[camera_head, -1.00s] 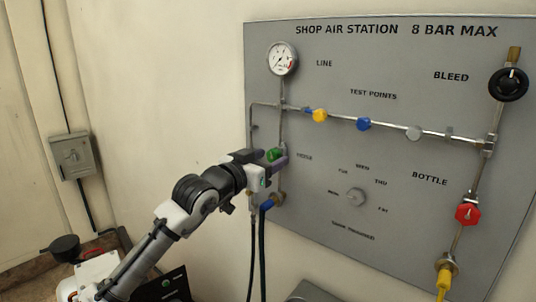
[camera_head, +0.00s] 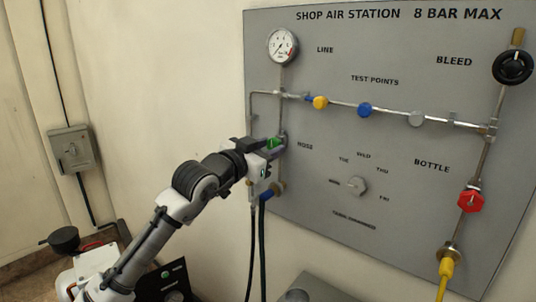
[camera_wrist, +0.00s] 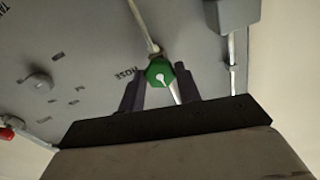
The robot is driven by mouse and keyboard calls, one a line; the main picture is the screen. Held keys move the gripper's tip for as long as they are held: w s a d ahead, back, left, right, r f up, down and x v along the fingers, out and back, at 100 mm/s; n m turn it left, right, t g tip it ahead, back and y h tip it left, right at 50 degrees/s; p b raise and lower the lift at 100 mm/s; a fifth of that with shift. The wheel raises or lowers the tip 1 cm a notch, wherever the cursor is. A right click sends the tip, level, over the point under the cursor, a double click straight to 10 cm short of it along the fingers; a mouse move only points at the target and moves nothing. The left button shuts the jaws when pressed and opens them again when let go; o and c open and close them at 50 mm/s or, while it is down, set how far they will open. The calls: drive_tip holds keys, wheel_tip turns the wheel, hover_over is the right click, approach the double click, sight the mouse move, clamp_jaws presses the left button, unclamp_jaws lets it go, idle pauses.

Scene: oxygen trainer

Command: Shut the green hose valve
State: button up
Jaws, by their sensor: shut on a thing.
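The green hose valve (camera_head: 274,143) is a small green knob on the vertical pipe at the left side of the panel, beside the hose label. In the wrist view the green knob (camera_wrist: 160,73) shows a white pointer line on its face and sits between the two dark fingers. My gripper (camera_head: 277,148) reaches it from the lower left and is shut on the knob. In the wrist view my gripper (camera_wrist: 160,90) has one finger on each side of the knob. The fingertips partly hide the valve body in the head view.
The grey panel (camera_head: 330,115) carries a gauge (camera_head: 282,46), yellow, blue and grey test points, a black bleed knob (camera_head: 512,67), a red bottle valve (camera_head: 470,200) and a grey dial (camera_head: 357,186). Hoses hang below the valve. A grey box (camera_head: 73,149) is on the left wall.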

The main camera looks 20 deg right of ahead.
drive_tip(key=shift+m, duration=0.6)
drive_tip(key=o, duration=1)
drive_tip(key=shift+c, duration=0.2)
drive_tip(key=b+v, duration=0.4)
drive_tip(key=v, duration=1)
drive_tip(key=shift+b, duration=0.4)
drive_tip(key=shift+w, duration=0.1)
